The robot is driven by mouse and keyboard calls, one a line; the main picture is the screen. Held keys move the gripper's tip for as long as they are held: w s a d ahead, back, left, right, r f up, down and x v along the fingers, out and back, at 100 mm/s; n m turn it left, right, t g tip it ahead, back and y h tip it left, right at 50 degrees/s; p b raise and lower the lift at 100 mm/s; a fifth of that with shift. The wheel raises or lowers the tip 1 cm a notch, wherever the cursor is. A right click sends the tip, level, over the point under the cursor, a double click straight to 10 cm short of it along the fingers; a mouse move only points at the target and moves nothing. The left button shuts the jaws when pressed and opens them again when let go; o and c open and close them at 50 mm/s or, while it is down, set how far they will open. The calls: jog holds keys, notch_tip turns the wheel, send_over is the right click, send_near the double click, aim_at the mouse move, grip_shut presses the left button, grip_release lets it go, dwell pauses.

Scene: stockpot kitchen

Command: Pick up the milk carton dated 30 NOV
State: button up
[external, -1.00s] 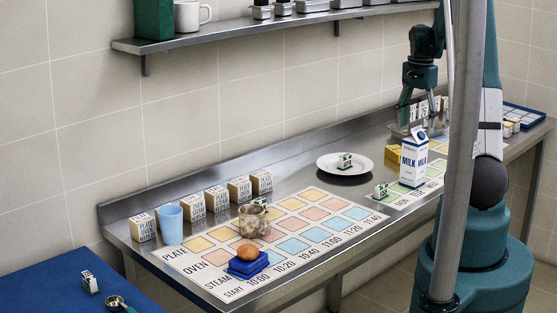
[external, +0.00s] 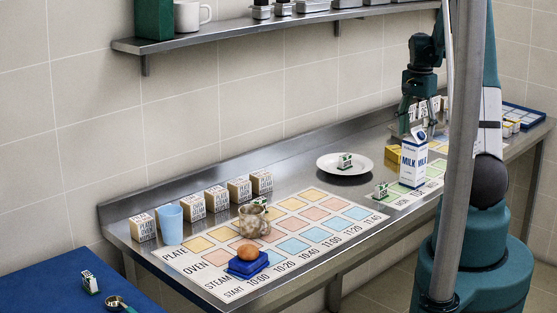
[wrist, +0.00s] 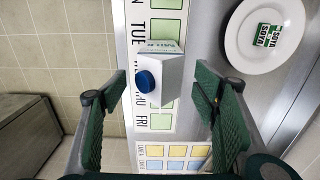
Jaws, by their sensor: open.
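A tall white and blue milk carton (external: 413,162) stands upright at the right of the counter, on the green-squared weekday strip. The wrist view shows its top and blue cap (wrist: 146,82); no date can be read on it. My gripper (external: 417,122) is open above the carton, slightly behind it in the external view. In the wrist view the two green fingers of my gripper (wrist: 162,108) are wide apart, one to each side of the carton and not visibly touching it.
A white plate (external: 326,164) with a small soya carton is left of the milk carton. Another small green and white carton (external: 381,190) stands close by. A yellow box (external: 394,153) is just behind. The steel shelf (external: 240,36) runs above.

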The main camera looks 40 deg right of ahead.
aim_at(415, 144)
jog(key=shift+f, duration=2.5)
jog(key=c, duration=1.8)
jog(key=shift+r, duration=0.15)
jog(key=shift+r, duration=4.9)
jog(key=shift+w, duration=0.1)
